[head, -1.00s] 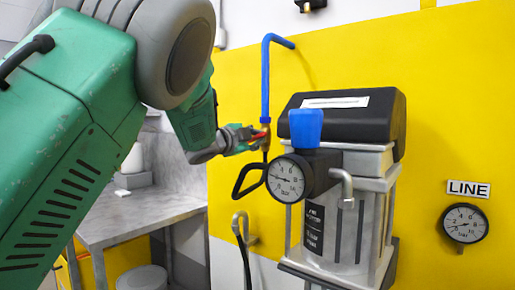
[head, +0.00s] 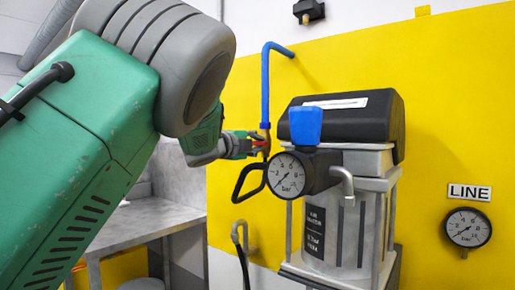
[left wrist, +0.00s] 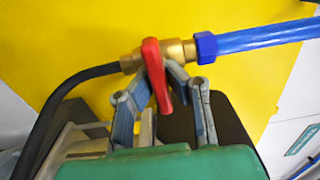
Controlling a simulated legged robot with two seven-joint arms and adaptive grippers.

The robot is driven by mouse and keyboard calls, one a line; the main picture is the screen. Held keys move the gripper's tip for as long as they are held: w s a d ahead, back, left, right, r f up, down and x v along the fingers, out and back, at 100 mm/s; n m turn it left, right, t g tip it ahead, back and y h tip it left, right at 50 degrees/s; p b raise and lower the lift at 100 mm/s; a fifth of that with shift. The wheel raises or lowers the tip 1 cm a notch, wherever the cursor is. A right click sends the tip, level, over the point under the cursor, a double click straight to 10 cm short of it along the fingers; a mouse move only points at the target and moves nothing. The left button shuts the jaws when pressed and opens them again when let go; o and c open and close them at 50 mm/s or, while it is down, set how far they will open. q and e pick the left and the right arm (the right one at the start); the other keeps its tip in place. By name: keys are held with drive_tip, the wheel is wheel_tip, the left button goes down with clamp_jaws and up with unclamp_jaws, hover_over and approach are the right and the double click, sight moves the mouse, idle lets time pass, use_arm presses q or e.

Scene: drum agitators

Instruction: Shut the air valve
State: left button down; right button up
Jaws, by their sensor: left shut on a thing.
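The air valve is a brass body (left wrist: 178,52) with a red lever (left wrist: 154,70), between a blue pipe (left wrist: 262,38) and a black hose (left wrist: 68,98). In the left wrist view the lever lies crosswise to the pipe. My left gripper (left wrist: 163,82) is shut on the red lever, its two fingers on either side. In the head view the left gripper (head: 254,143) reaches the valve from the left and partly hides it. The red lever (head: 260,144) shows only as a small patch there. My right gripper is not in view.
Right of the valve stands a pump unit with a black cover (head: 345,117), a blue knob (head: 306,125) and a round gauge (head: 287,175), its needle low at left. A LINE gauge (head: 467,227) hangs on the yellow wall (head: 445,110). A grey table (head: 140,225) stands at lower left.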

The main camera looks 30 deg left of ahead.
use_arm(q)
drive_tip(key=shift+d+f, duration=0.2)
drive_tip(key=shift+f, duration=0.35)
drive_tip(key=c, duration=1.7)
unclamp_jaws()
drive_tip(key=shift+o, duration=0.6)
drive_tip(key=shift+s+r, duration=0.15)
drive_tip(key=shift+d+r, duration=0.15)
drive_tip(key=shift+r, duration=0.05)
drive_tip(key=s, duration=1.2)
drive_tip(key=shift+a, duration=0.4)
drive_tip(key=shift+a, duration=0.1)
